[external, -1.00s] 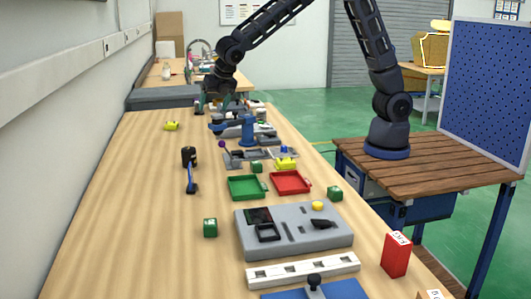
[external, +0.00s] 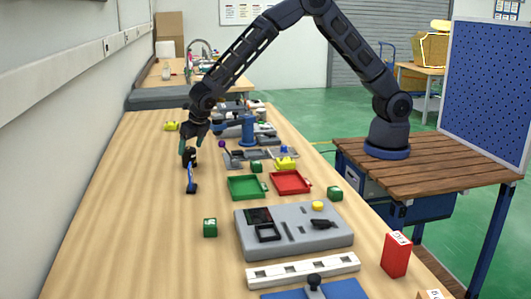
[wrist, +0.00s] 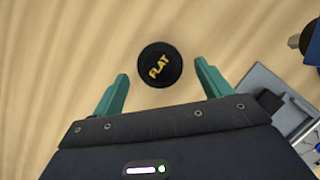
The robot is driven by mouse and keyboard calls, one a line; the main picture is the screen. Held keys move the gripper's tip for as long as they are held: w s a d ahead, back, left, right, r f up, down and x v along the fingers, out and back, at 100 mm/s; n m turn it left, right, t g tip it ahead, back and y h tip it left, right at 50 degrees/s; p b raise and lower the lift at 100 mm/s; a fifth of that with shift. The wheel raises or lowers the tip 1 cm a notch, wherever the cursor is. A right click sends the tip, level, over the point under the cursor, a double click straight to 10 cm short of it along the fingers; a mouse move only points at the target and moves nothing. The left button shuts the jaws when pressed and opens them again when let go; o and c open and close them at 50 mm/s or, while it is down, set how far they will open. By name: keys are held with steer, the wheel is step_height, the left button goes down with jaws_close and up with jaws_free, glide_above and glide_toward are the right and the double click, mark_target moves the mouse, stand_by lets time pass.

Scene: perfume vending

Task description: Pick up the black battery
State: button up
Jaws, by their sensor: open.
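The black battery (wrist: 160,65) shows in the wrist view as a round black top with yellow "FLAT" lettering. In the external view the black battery (external: 190,158) stands on the wooden table, partly hidden by my gripper. My gripper (wrist: 158,72) is open, with one teal finger on the left and one on the right of the battery in the picture. The battery top lies between and slightly beyond the fingertips, not visibly touched. In the external view my gripper (external: 190,147) points down over the battery.
A blue-handled tool (external: 191,180) lies in front of the battery. Green (external: 244,197) and red (external: 305,191) trays and a grey device (external: 335,239) are to the right. The table's left side is mostly clear.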

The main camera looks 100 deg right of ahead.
mark_target(188, 155)
steer(key=shift+x, duration=2.85)
steer(key=shift+r, duration=0.15)
steer(key=c, duration=1.3)
